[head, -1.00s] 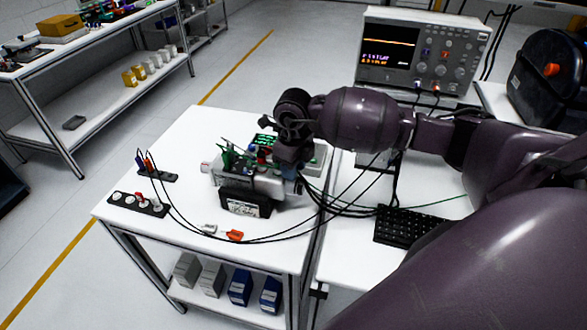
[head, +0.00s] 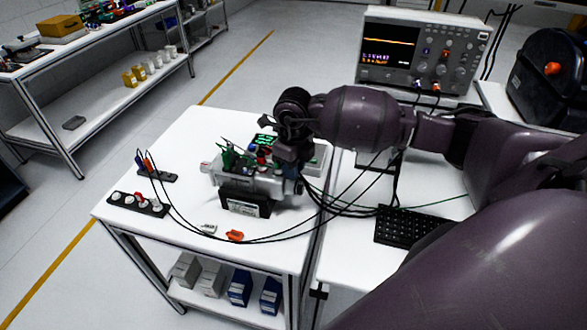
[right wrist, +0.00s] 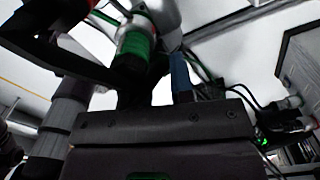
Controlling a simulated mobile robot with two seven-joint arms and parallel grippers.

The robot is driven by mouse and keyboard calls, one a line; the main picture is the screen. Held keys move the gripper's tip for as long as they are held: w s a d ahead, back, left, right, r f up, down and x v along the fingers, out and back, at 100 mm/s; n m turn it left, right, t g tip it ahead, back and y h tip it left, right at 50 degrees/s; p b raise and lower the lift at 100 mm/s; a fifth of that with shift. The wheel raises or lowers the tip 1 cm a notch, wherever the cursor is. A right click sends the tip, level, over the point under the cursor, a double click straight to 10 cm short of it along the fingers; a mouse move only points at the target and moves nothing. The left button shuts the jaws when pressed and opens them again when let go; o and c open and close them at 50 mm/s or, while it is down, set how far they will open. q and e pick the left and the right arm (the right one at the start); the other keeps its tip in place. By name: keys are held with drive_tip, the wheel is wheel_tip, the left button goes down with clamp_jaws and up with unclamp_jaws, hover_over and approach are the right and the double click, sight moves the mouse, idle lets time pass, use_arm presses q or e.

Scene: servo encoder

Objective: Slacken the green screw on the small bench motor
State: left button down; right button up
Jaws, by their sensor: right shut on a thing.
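The small bench motor (head: 270,187) is a silver body with a dark labelled block (head: 245,203) on its front, on the white bench top. My right gripper (head: 284,158) comes down from above at the motor's right rear side. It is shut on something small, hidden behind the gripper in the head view. In the right wrist view, a green-banded cylinder (right wrist: 137,45), seemingly the green screw, is at the dark fingers (right wrist: 130,75). Where the fingers touch it is in shadow. My left gripper is not in view.
Black cables (head: 335,208) run from the motor across the bench. A socket strip (head: 138,204) and an orange piece (head: 235,236) lie on the bench top (head: 200,125). A keyboard (head: 408,226) and an oscilloscope (head: 422,50) stand to the right. The bench's far left part is clear.

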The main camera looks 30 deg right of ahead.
drive_tip(key=shift+n+b, duration=1.45)
drive_tip(key=shift+n, duration=0.45)
drive_tip(key=shift+n+b, duration=1.05)
drive_tip(key=shift+n, duration=0.65)
idle(0.4)
drive_tip(key=shift+f, duration=0.1)
idle(0.6)
idle(0.3)
drive_tip(key=o, duration=0.5)
drive_tip(key=shift+r+p, duration=0.95)
drive_tip(key=shift+r, duration=1.7)
drive_tip(key=shift+r+p, duration=0.8)
drive_tip(key=shift+r, duration=1.15)
